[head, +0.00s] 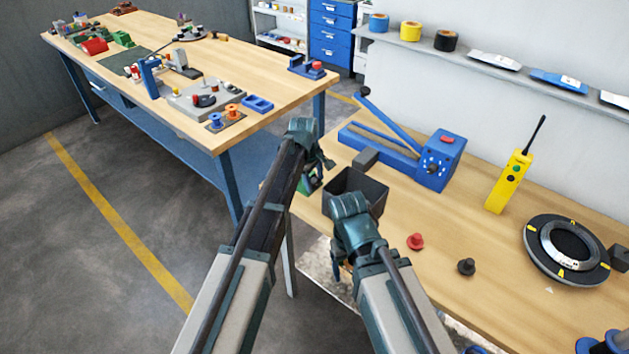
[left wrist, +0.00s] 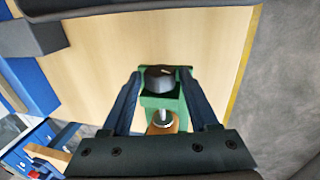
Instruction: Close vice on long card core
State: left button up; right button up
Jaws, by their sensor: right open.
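The green vice (head: 313,181) stands at the left edge of the near bench, mostly hidden behind my arms in the head view. In the left wrist view the vice (left wrist: 160,102) has a black knob (left wrist: 158,78) and a silver screw. A brown piece (left wrist: 172,124) shows beside the screw; I cannot tell whether it is the long card core. My left gripper (left wrist: 159,76) is over the vice, its fingers apart on either side of the knob. My right gripper (head: 348,203) is in front of the dark bin, open; its fingertips are hidden.
A dark open bin (head: 375,190) stands beside the vice. Behind it is a blue tool (head: 436,162) with a long lever. A cluttered second bench (head: 215,65) is behind.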

pick_arm(q)
grip_shut()
jog(key=shift+w+d+r+g+y+p, duration=0.1)
jog(key=shift+w+d+g+y+p, duration=0.15)
jog(key=shift+w+g+y, duration=0.2)
jog(key=shift+g+y, duration=0.55)
jog(key=shift+g, duration=0.3)
jog(key=shift+s+g+y, duration=0.2)
jog(key=shift+g+y, duration=0.1)
jog(key=shift+g, duration=0.2)
jog(key=shift+o, duration=1.8)
grip_release()
